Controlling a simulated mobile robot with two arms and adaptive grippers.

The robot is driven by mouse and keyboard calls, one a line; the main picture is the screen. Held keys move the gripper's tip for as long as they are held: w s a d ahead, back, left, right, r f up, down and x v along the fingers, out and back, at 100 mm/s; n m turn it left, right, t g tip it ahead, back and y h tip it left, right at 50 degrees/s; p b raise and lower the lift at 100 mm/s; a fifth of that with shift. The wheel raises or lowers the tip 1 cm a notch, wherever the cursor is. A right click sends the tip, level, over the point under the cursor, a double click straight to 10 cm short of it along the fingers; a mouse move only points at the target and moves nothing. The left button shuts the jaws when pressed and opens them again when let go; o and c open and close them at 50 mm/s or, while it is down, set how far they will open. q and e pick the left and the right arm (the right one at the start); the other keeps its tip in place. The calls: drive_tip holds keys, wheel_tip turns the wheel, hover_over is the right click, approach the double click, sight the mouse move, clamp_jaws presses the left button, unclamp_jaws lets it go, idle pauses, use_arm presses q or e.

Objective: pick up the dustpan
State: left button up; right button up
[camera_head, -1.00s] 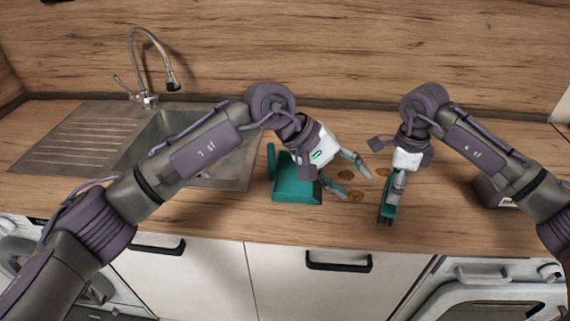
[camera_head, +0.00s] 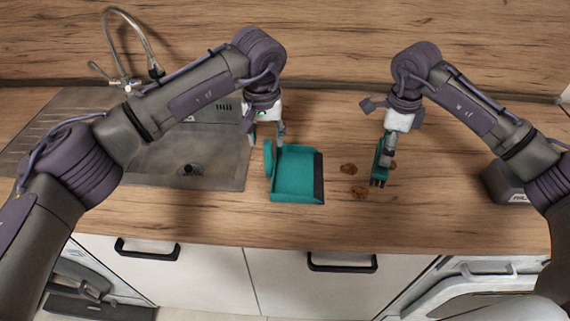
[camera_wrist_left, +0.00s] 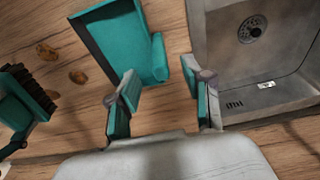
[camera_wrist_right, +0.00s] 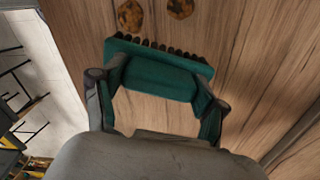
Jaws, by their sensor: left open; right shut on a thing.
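The teal dustpan (camera_head: 296,172) lies on the wooden counter beside the sink, its dark lip facing right and its handle (camera_head: 268,158) at its left side. It also shows in the left wrist view (camera_wrist_left: 128,42), with the handle (camera_wrist_left: 160,58) near the fingers. My left gripper (camera_head: 266,140) is open and empty at the handle's far end, its fingers either side of the handle's line. In the left wrist view its fingertips (camera_wrist_left: 165,85) are apart. My right gripper (camera_head: 385,150) is shut on a teal brush (camera_wrist_right: 160,75), dark bristles outward, right of the dustpan.
Several brown crumbs or cookies (camera_head: 358,192) lie between the dustpan and the brush. The steel sink (camera_head: 190,172) with its tap (camera_head: 152,62) is on the left. A dark grey box-like object (camera_head: 505,182) is at the right. The counter's front strip is clear.

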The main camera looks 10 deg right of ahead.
sight(268, 149)
use_arm(q)
drive_tip(key=shift+w+f, duration=0.15)
drive_tip(key=shift+f, duration=0.45)
use_arm(e)
drive_tip(key=shift+w+r, duration=0.1)
drive_tip(key=shift+r, duration=0.2)
use_arm(q)
drive_tip(key=f+p, duration=0.1)
drive_tip(key=f, duration=0.1)
drive_tip(key=w+f+p, duration=0.1)
drive_tip(key=f, duration=0.1)
drive_tip(key=shift+d+f+p, duration=0.1)
drive_tip(key=shift+d+p, duration=0.15)
drive_tip(key=shift+p, duration=0.05)
use_arm(e)
wheel_tip(268, 149, up, 2)
drive_tip(key=shift+r, duration=0.1)
use_arm(q)
drive_tip(key=shift+w+f, duration=0.15)
drive_tip(key=shift+f, duration=0.15)
clamp_jaws()
